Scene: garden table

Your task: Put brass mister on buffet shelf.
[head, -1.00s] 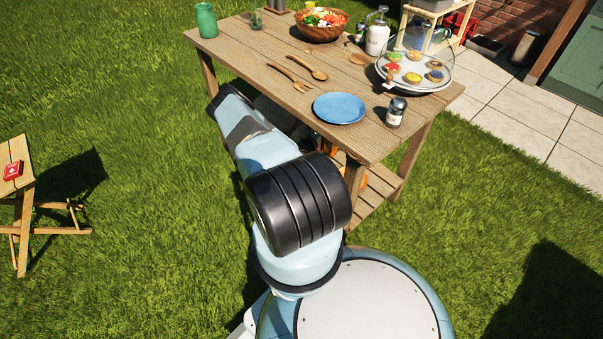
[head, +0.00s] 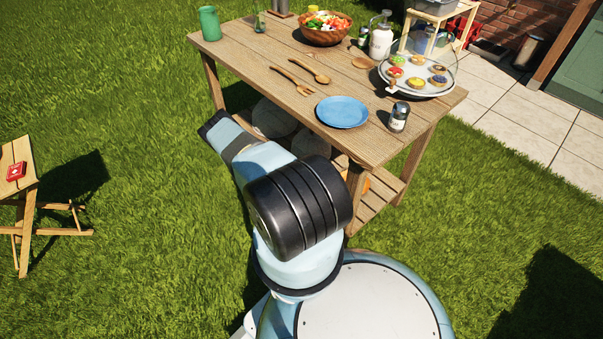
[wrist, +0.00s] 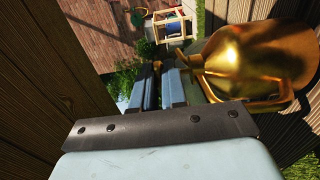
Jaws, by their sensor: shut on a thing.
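The brass mister (wrist: 245,65) is large and shiny gold at the right of the wrist view, with a curved handle below its body. My gripper (wrist: 163,67) is shut on a slim part at its left side; the exact contact is partly hidden by the fingers. The buffet is the wooden table, and its slatted lower shelf (head: 376,207) shows in the head view under the tabletop (head: 385,140). My gripper and the mister are hidden in the head view, behind my arm or the table.
Pale round things (head: 272,119) and something orange (head: 366,185) are on the shelf. Wooden boards (wrist: 35,85) flank both sides of the wrist view. A blue plate (head: 342,111), salad bowl (head: 326,27) and shaker (head: 398,117) stand on top. A small stool (head: 20,185) is at left.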

